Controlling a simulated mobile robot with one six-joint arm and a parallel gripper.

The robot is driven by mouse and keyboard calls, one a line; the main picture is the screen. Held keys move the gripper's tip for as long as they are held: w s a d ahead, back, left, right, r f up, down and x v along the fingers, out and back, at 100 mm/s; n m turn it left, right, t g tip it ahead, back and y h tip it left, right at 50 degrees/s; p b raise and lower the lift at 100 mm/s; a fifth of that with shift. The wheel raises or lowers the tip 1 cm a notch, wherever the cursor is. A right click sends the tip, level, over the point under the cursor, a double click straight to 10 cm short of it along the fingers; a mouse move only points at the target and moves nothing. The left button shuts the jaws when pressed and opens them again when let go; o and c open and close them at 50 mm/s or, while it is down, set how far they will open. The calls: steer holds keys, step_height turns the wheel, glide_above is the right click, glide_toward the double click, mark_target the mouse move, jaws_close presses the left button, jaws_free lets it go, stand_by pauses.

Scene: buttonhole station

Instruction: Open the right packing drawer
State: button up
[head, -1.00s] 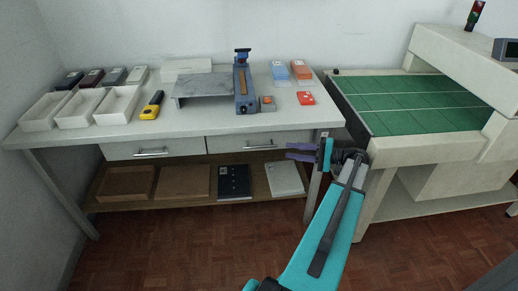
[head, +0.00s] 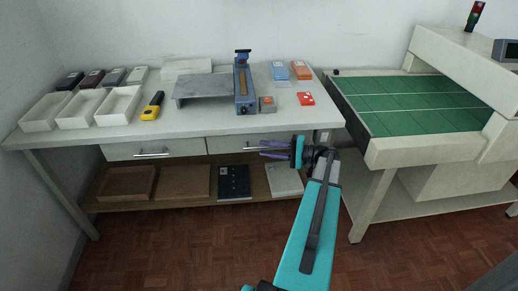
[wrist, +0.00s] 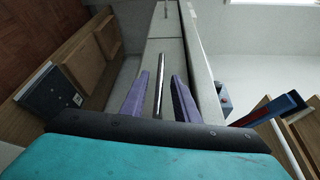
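The right packing drawer (head: 225,144) is a pale grey front under the white tabletop, and it looks closed. Its metal bar handle (wrist: 159,82) runs between the two purple fingers of my gripper (wrist: 158,98) in the wrist view. The fingers stand apart with a gap on each side of the bar. In the head view my gripper (head: 272,148) is in front of the drawer's right part and hides part of the handle (head: 251,148). The left drawer (head: 128,149) is also closed, with its own bar handle (head: 151,154).
The white table (head: 200,124) carries white trays (head: 114,107), a yellow-black tool (head: 152,106) and a blue buttonhole device (head: 242,88). A lower shelf (head: 205,202) holds boxes and a dark binder (head: 233,183). A green-topped machine (head: 410,104) stands to the right. The floor in front is clear.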

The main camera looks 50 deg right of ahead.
mark_target(260, 148)
steer(key=shift+x, duration=1.55)
jaws_close()
steer(key=shift+a, duration=0.3)
